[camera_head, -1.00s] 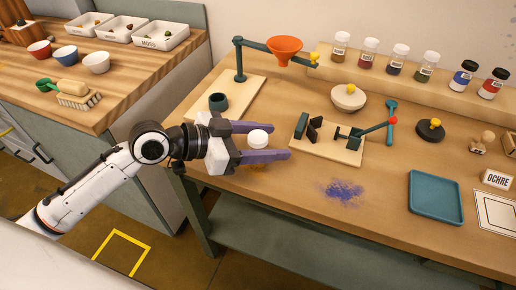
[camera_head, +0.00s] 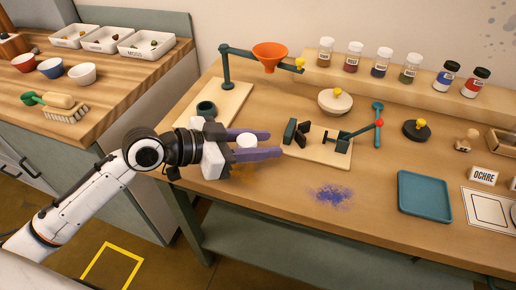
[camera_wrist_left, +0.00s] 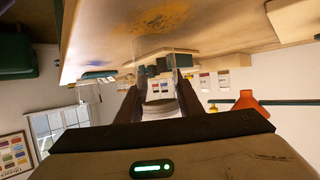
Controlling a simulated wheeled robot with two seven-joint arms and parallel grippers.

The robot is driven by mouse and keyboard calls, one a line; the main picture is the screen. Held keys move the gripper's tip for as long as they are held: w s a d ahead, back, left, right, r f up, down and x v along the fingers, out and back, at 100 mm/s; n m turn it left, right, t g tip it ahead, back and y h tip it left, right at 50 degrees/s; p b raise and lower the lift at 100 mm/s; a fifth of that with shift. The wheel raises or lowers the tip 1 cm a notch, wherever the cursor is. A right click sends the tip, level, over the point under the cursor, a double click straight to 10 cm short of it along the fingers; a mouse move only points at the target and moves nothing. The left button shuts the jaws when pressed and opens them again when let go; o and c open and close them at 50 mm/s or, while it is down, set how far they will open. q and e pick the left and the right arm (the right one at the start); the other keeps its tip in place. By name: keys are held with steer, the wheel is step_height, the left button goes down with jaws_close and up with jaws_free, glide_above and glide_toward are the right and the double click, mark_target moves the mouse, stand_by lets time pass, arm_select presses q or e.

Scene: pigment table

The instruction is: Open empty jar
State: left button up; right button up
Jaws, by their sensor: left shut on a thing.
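The empty jar (camera_head: 246,142) shows in the head view mainly as a round white lid, near the left end of the pigment table. My left gripper (camera_head: 273,144) is shut on it, with one purple finger on each side. In the left wrist view the jar (camera_wrist_left: 162,97) sits between the two dark fingers. Its lid is on, and the fingers hide most of its body in the head view. I cannot tell whether its base touches the table. My right gripper is not in view.
A clamp fixture (camera_head: 320,148) on a wooden base stands just right of the fingertips. A stand with an orange funnel (camera_head: 270,55) is behind the gripper. Filled jars line the back shelf (camera_head: 400,88). A teal tray (camera_head: 425,194) lies at right, beyond blue powder (camera_head: 333,194).

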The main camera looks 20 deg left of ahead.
arm_select(q)
step_height(320, 180, up, 9)
steer(key=shift+p, duration=0.35)
steer(key=o, duration=0.5)
steer(key=shift+c, duration=0.2)
jaws_close()
steer(key=s+a+f+m+g+h, duration=0.1)
steer(key=s+a+f, duration=0.3)
steer(key=s+a, duration=0.4)
steer(key=shift+s+a+m, duration=0.15)
steer(key=shift+s+m, duration=0.15)
steer(key=shift+s, duration=0.65)
steer(key=shift+f, duration=0.1)
